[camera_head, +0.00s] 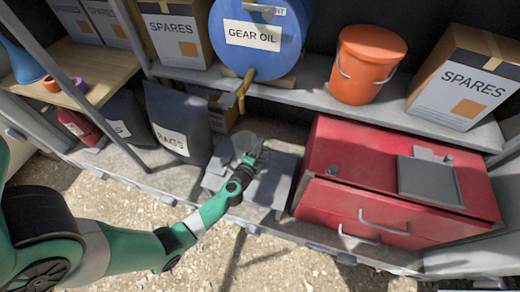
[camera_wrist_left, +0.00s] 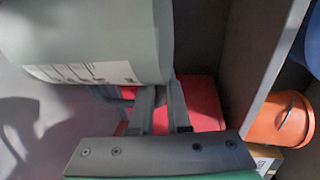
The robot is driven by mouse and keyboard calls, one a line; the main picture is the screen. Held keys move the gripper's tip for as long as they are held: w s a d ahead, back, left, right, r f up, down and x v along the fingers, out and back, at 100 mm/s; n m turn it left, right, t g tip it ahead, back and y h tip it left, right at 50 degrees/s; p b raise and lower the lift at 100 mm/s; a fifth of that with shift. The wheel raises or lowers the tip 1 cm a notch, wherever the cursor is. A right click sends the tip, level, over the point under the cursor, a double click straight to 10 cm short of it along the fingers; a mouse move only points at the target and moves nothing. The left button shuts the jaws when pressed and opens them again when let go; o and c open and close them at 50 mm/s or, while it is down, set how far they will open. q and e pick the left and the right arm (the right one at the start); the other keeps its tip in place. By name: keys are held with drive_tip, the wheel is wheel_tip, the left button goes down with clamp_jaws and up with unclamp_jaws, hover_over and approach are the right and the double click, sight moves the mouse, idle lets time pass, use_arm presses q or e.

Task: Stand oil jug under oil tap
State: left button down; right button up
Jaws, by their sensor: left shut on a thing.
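The oil jug (camera_head: 246,143) is pale grey-green and stands out just past my left gripper (camera_head: 244,169), below the shelf. In the left wrist view the jug (camera_wrist_left: 100,35) fills the upper left, with a white printed label. The fingers of my left gripper (camera_wrist_left: 160,108) are shut on the jug, beside its dark handle. The oil tap (camera_head: 243,92) is yellow and hangs from the blue GEAR OIL drum (camera_head: 282,54), above the jug. Whether the jug's base touches the grey floor sheet is unclear. My right gripper is not in view.
A red drawer chest (camera_head: 335,150) stands right of the jug. A dark RAGS sack (camera_head: 165,105) stands to the left. The shelf (camera_head: 300,88) holds an orange bucket (camera_head: 367,65) and SPARES boxes (camera_head: 465,80). A small carton (camera_head: 222,108) sits behind, under the shelf.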

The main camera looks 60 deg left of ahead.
use_arm(q)
drive_tip(key=shift+w+f, duration=0.1)
drive_tip(key=c, duration=0.9)
unclamp_jaws()
drive_tip(key=shift+r, duration=0.4)
drive_tip(key=p+v, duration=0.2)
drive_tip(key=v, duration=1)
drive_tip(key=shift+f, duration=0.1)
